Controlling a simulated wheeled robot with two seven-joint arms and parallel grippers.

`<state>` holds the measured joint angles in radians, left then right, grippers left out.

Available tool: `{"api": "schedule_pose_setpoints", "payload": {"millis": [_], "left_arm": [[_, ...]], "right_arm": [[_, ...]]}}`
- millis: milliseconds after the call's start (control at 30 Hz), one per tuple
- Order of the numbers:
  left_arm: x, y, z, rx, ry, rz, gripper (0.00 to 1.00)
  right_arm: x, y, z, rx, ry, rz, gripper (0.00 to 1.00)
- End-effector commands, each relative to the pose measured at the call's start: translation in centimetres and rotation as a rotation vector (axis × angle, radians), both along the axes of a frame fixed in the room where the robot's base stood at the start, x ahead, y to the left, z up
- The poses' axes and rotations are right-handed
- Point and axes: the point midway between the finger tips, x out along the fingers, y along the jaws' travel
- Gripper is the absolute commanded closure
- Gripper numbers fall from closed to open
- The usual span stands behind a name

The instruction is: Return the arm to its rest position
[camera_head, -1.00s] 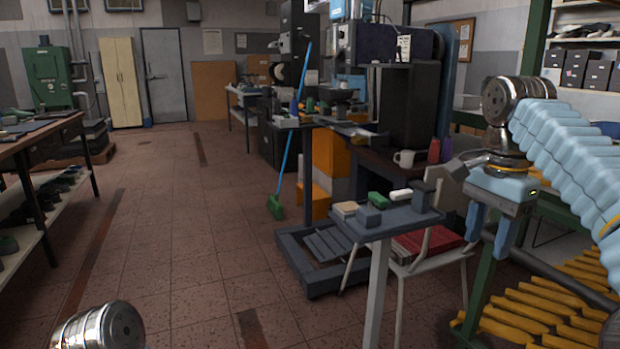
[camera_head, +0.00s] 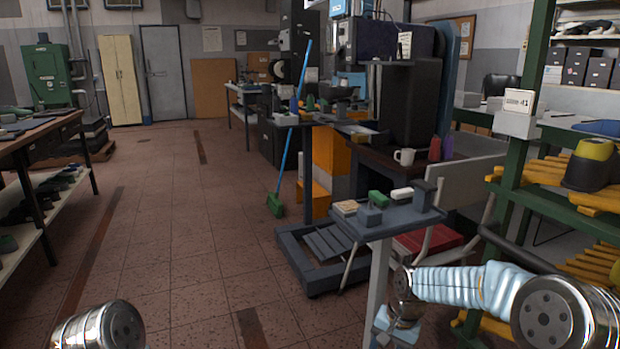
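My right arm comes in low at the lower right, its pale blue sleeve running left to a metal wrist joint. My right gripper (camera_head: 393,332) points down at the bottom edge, in front of the small grey table's leg. It is partly cut off by the frame, so I cannot tell its opening. I see nothing held in the visible part. Of my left arm only a metal joint shows at the lower left; its gripper is out of view. A black-and-yellow shoe last (camera_head: 590,166) sits on the green rack (camera_head: 513,185) with yellow pegs at the right.
A small grey table (camera_head: 385,224) carries a green block (camera_head: 378,198), a white-topped block (camera_head: 402,194) and grey blocks. A workbench with shoes below stands at the left. The tiled floor (camera_head: 190,230) between is clear.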

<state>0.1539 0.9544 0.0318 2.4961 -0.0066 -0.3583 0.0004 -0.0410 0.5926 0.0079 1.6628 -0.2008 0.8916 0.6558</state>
Motion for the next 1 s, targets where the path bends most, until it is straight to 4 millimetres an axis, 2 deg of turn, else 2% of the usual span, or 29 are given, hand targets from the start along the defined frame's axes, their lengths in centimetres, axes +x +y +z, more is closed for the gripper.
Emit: {"api": "schedule_pose_setpoints", "payload": {"millis": [33, 133, 200, 300, 400, 500, 600, 700, 1000], "left_arm": [[0.0, 0.0, 0.0, 0.000, 0.000, 0.000, 0.00], [0.0, 0.0, 0.0, 0.000, 0.000, 0.000, 0.00], [0.0, 0.0, 0.0, 0.000, 0.000, 0.000, 0.00], [0.0, 0.0, 0.0, 0.000, 0.000, 0.000, 0.00], [0.0, 0.0, 0.0, 0.000, 0.000, 0.000, 0.00], [0.0, 0.0, 0.0, 0.000, 0.000, 0.000, 0.00], [0.0, 0.0, 0.0, 0.000, 0.000, 0.000, 0.00], [0.0, 0.0, 0.0, 0.000, 0.000, 0.000, 0.00], [0.0, 0.0, 0.0, 0.000, 0.000, 0.000, 0.00]], "right_arm": [[-1.5, 0.9, -3.7, 0.025, 0.009, 0.043, 0.54], [-5.0, 2.9, -10.3, 0.083, -0.015, 0.125, 0.54], [-8.2, 4.2, -14.4, 0.118, -0.032, 0.174, 0.54], [-13.5, 5.5, -18.8, 0.154, -0.062, 0.231, 0.54], [-18.4, 6.3, -21.4, 0.168, -0.091, 0.273, 0.54], [-22.0, 6.6, -22.5, 0.169, -0.113, 0.304, 0.54], [-24.0, 6.7, -22.9, 0.163, -0.129, 0.322, 0.54], [-24.5, 6.6, -22.9, 0.160, -0.136, 0.328, 0.54], [-24.4, 6.6, -22.9, 0.160, -0.139, 0.328, 0.54]]}}
